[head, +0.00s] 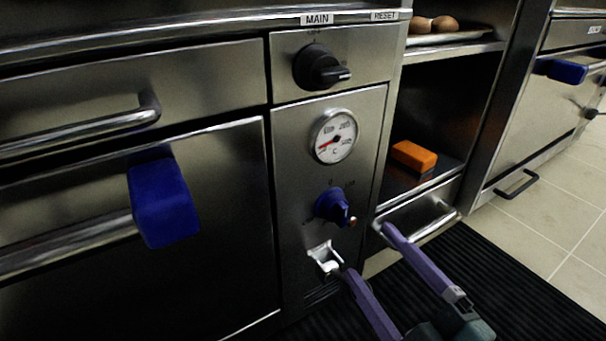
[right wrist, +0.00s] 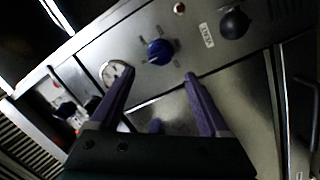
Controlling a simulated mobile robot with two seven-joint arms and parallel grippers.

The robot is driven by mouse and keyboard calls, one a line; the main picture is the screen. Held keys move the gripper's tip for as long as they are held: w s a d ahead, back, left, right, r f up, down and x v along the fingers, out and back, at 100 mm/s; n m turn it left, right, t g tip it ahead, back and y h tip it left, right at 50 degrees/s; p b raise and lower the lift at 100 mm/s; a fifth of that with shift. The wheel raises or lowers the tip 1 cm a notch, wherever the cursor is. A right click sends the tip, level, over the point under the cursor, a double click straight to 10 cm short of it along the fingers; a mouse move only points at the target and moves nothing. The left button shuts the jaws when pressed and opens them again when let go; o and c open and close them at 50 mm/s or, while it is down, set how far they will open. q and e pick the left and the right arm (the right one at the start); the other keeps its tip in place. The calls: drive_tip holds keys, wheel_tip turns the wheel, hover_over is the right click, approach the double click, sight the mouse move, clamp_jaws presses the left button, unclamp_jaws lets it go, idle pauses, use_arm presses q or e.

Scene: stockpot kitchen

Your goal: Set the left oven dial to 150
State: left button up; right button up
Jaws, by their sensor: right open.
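In the head view, a blue dial (head: 331,206) with a red and white tip sits low on a steel oven panel (head: 290,150). A round gauge (head: 334,136) with a red needle is above it. My right gripper (head: 367,250) has purple fingers, open and empty, below and to the right of this dial and apart from it. In the right wrist view, the open fingers (right wrist: 159,74) point towards a panel with a blue dial (right wrist: 160,52) beyond the tips. I cannot tell whether it is the same dial. The dial's numbers are too small to read. My left gripper is not in view.
A black knob (head: 319,68) sits above the gauge, under a MAIN label. A small bright metal fitting (head: 325,258) is below the dial, close to one finger. A blue cloth (head: 162,202) hangs at the left handle. An orange block (head: 414,155) lies on the shelf.

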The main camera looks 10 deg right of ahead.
sight(342, 219)
drive_tip(key=b+x, duration=0.3)
drive_tip(key=x, duration=0.4)
drive_tip(key=shift+w+f+b, duration=0.1)
drive_tip(key=shift+w+b, duration=0.2)
drive_tip(key=shift+w+a, duration=0.1)
drive_tip(key=shift+w, duration=0.2)
drive_tip(key=shift+c, duration=0.4)
clamp_jaws()
